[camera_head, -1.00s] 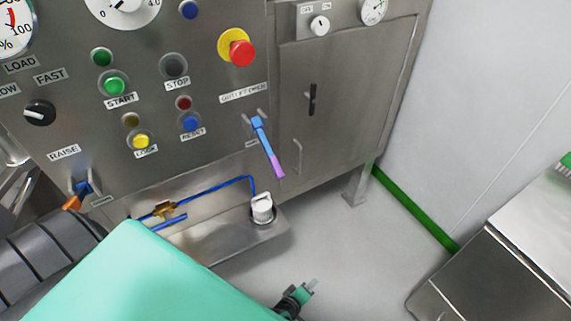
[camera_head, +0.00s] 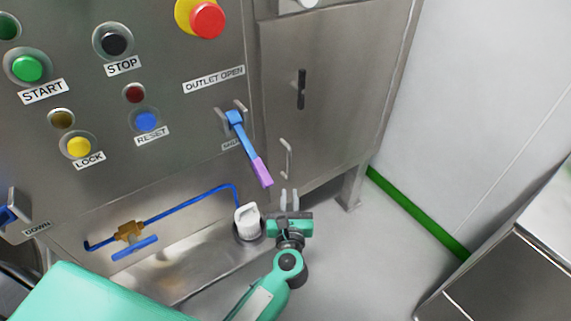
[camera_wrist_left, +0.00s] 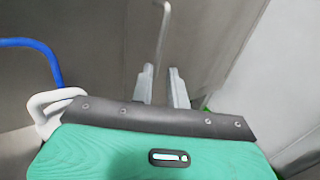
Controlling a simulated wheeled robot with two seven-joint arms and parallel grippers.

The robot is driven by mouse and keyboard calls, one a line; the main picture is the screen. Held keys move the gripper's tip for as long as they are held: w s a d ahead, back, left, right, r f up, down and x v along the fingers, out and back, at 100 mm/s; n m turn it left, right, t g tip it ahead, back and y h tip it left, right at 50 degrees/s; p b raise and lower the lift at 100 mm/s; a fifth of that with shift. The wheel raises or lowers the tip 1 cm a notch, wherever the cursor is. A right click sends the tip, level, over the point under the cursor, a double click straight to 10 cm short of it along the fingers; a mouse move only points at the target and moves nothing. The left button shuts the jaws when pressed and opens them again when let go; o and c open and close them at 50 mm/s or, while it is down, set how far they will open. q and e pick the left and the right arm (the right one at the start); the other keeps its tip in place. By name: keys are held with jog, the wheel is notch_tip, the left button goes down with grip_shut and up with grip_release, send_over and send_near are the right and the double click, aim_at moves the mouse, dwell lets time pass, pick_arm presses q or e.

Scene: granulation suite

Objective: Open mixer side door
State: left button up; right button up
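The mixer's side door (camera_head: 335,115) is a grey steel panel on the right of the machine in the head view. It looks closed. A thin steel bar handle (camera_head: 286,158) stands at its lower left, and a black latch handle (camera_head: 301,90) sits upright higher up. My left gripper (camera_head: 289,198) is open and empty, just below the bar handle. In the left wrist view the bar handle (camera_wrist_left: 162,45) rises beyond the gap between the open fingers (camera_wrist_left: 161,86); contact is not visible. My right gripper is not in view.
A blue lever with a purple end (camera_head: 248,148) hangs left of the door. A white-capped fitting (camera_head: 247,222) and a blue pipe (camera_head: 190,202) are close to my left gripper. A steel cabinet (camera_head: 510,275) stands at the lower right. Floor right of the gripper is clear.

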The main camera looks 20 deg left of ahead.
aim_at(289, 166)
pick_arm(q)
jog(key=x, duration=1.2)
jog(key=shift+w+a+f, duration=0.1)
jog(key=shift+w, duration=0.2)
grip_shut()
